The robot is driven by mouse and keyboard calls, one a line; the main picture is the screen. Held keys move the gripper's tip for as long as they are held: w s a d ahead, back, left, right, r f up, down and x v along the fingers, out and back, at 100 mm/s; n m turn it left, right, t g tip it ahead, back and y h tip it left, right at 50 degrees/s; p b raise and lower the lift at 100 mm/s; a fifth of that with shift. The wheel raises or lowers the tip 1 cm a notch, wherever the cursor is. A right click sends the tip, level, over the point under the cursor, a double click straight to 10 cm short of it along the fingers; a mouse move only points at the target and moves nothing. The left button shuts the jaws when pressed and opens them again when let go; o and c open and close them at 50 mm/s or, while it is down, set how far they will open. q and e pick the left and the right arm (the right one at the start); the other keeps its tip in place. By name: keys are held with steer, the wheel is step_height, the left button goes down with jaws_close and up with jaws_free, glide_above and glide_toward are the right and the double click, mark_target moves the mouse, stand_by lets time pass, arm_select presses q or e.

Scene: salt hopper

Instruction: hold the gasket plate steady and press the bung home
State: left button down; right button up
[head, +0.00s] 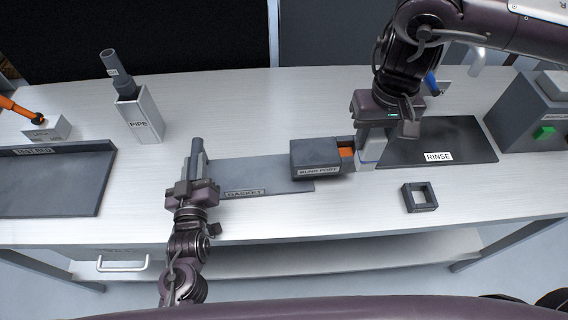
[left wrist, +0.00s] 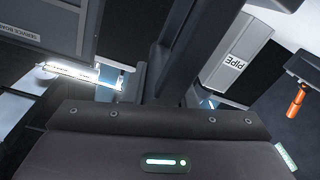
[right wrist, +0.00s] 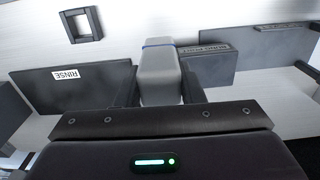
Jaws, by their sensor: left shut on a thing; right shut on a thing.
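The gasket plate (head: 262,172) is a flat dark grey sheet labelled GASKET on the bench, with a grey upright post (head: 197,150) at its left end. My left gripper (head: 194,182) is shut on this post, which rises dark between the fingers in the left wrist view (left wrist: 184,50). The dark bung port (head: 316,157) stands at the plate's right end, with orange showing in its right-hand opening. My right gripper (head: 376,122) points down and is shut on a light grey block with a blue band (right wrist: 160,75), apparently the bung, close to the port's right side. Whether they touch is unclear.
A dark RINSE tray (head: 470,150) lies right of the right gripper. A square dark ring (head: 419,197) lies in front. A PIPE stand (head: 138,117) is at the back left, and another dark tray (head: 55,185) at the far left. The front centre bench is clear.

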arm_select(q)
steer(key=shift+s+f, duration=0.2)
steer(key=shift+f, duration=0.45)
arm_select(e)
steer(key=shift+f, duration=0.1)
arm_select(q)
steer(key=c, duration=1.1)
jaws_free()
steer(key=shift+s, duration=0.1)
steer(key=shift+s+f, duration=0.1)
steer(key=shift+s, duration=0.1)
arm_select(e)
steer(key=shift+w, duration=0.1)
arm_select(q)
steer(key=s, duration=0.6)
steer(key=s+r, duration=0.1)
steer(key=s, duration=0.3)
steer(key=shift+s+d, duration=0.1)
steer(key=shift+d, duration=0.15)
steer(key=shift+s+r, duration=0.1)
steer(key=shift+s, duration=0.35)
steer(key=shift+s, duration=0.1)
